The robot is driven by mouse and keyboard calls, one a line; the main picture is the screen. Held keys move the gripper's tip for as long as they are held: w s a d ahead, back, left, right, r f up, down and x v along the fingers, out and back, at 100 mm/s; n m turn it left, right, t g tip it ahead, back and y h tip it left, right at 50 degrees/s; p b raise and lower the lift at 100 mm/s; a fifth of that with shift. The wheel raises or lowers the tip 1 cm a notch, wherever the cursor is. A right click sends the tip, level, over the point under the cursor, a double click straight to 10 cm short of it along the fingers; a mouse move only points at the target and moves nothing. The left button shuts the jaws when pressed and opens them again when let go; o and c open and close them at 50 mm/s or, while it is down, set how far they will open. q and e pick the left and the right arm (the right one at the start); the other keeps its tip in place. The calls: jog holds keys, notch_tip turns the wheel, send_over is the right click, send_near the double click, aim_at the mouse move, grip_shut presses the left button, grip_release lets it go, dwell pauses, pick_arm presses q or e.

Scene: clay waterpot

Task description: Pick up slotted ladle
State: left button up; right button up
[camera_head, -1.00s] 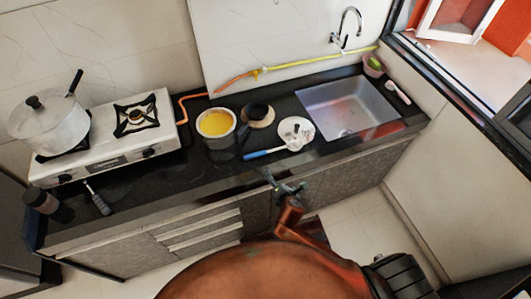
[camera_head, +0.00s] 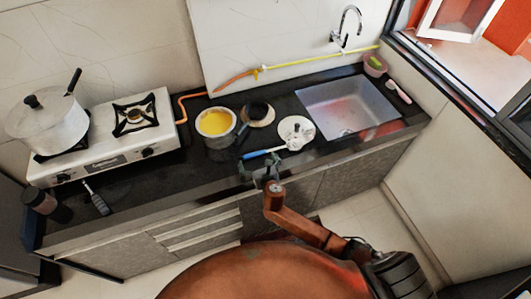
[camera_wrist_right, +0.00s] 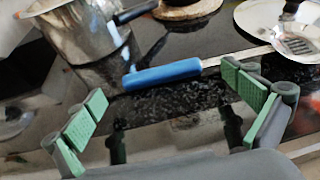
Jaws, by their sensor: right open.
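The slotted ladle has a blue handle (camera_head: 256,154) that lies on the dark counter, with its metal end on a white plate (camera_head: 296,127). In the right wrist view the blue handle (camera_wrist_right: 162,74) lies just beyond and between the fingertips, and the slotted head (camera_wrist_right: 298,45) rests on the plate. My right gripper (camera_head: 260,165) is at the counter's front edge, close to the handle. Its green-padded fingers (camera_wrist_right: 166,90) are wide apart with nothing between them in grip. My left gripper is in neither view.
A pot with yellow contents (camera_head: 215,123) stands left of the handle, and a small dark pan (camera_head: 257,112) sits behind it. The sink (camera_head: 348,106) is to the right. A stove (camera_head: 112,134) with a lidded pot (camera_head: 46,120) is at left.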

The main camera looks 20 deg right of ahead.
jog(key=x, duration=0.2)
jog(key=shift+w+f, duration=0.2)
jog(key=shift+w, duration=0.05)
jog(key=shift+r, duration=0.1)
jog(key=shift+c, duration=0.6)
jog(key=c, duration=1.5)
